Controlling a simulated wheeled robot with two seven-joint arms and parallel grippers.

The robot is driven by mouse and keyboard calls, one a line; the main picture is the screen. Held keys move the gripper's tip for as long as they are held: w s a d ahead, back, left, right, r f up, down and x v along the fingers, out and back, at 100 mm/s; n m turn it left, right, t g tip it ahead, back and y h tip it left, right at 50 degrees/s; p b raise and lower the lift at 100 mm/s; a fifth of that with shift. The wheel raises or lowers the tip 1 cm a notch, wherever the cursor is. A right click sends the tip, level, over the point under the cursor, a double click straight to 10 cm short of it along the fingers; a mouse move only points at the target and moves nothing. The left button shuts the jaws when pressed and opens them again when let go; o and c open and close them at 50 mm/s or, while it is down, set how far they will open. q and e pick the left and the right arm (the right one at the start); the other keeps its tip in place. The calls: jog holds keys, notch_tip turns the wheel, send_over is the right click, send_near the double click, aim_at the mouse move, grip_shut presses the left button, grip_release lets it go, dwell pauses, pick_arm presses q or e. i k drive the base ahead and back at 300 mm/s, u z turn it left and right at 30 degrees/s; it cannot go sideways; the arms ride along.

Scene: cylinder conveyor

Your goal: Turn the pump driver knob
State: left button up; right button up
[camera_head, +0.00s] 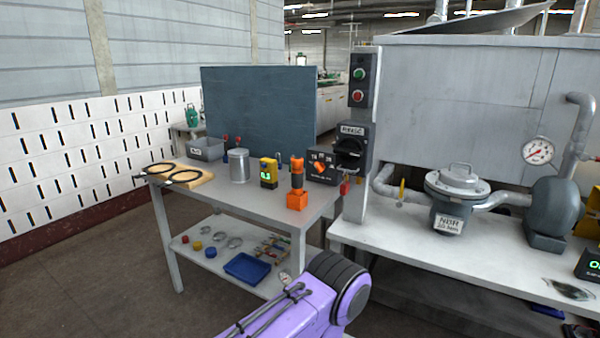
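A dark control box (355,160) with a black rotary knob (348,150) and a white label above it is mounted on a grey post (356,205). A smaller dark box (328,178) with an orange knob (319,168) and white markings sits on the left table beside the post. I cannot tell from the labels which knob is the pump driver's. A purple and black link of my arm shows at the bottom middle, below and apart from both knobs. Neither gripper is in view.
Green and red buttons (358,84) sit above the black knob. The left table (215,200) holds a metal canister (238,166), a yellow meter (269,172) and an orange tool (297,183). A pump (457,190) with pipes and a gauge (537,151) stands on the right bench (400,232).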

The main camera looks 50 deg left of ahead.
aim_at(320, 166)
jog(key=u, duration=0.8)
jog(key=i, duration=0.2)
jog(key=z, duration=0.05)
